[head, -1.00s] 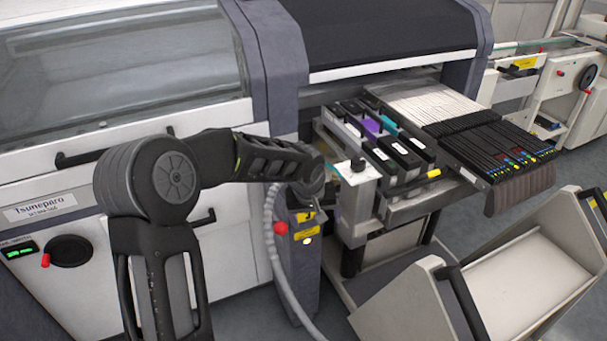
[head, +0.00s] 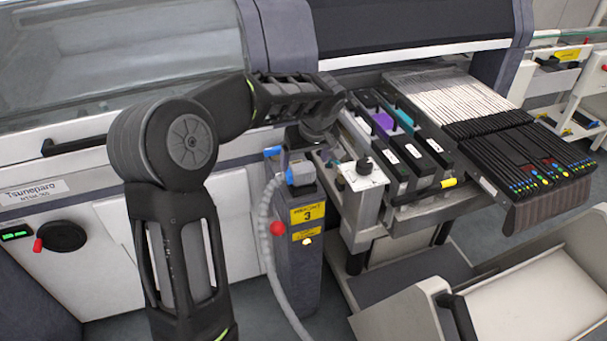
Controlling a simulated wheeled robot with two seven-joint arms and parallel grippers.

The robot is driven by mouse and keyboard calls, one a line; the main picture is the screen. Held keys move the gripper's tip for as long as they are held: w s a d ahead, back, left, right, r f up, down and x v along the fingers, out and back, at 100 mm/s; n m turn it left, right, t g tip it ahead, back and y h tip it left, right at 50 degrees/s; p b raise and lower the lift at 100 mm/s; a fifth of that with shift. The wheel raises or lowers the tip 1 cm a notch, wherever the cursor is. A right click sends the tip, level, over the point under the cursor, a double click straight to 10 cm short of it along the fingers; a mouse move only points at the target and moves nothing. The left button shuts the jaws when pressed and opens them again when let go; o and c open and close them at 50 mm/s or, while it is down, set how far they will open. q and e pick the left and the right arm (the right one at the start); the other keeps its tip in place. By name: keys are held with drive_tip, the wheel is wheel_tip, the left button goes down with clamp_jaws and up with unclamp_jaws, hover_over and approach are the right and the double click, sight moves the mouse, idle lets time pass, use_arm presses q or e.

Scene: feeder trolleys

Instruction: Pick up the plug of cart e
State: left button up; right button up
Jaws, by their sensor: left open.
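A grey-blue plug (head: 301,174) sits on top of the dark post with yellow labels, in the middle of the head view. A ribbed grey hose (head: 268,225) runs from it down the post's left side. My left gripper (head: 320,152) hangs from the wrist just above and behind the plug, close to the trolley's left end. It is open and appears empty; its fingertips are small and partly hidden, and I cannot tell whether they touch anything. My right gripper is not in view.
The post (head: 300,265) has a red knob and a label with 3. A feeder trolley (head: 366,215) with black cassettes and a white control box stands to the right. A pale open-topped cart (head: 540,300) is at lower right. The machine's front (head: 85,220) fills the left.

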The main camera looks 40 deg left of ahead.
sight(303, 168)
use_arm(q)
drive_tip(key=shift+x, duration=1.25)
drive_tip(key=shift+a+f+p, duration=0.15)
drive_tip(key=shift+f+p, duration=0.25)
drive_tip(key=shift+f, duration=0.05)
drive_tip(key=p+x, duration=0.1)
drive_tip(key=x, duration=0.3)
drive_tip(key=shift+w+f, duration=0.1)
drive_tip(key=shift+w, duration=0.1)
clamp_jaws()
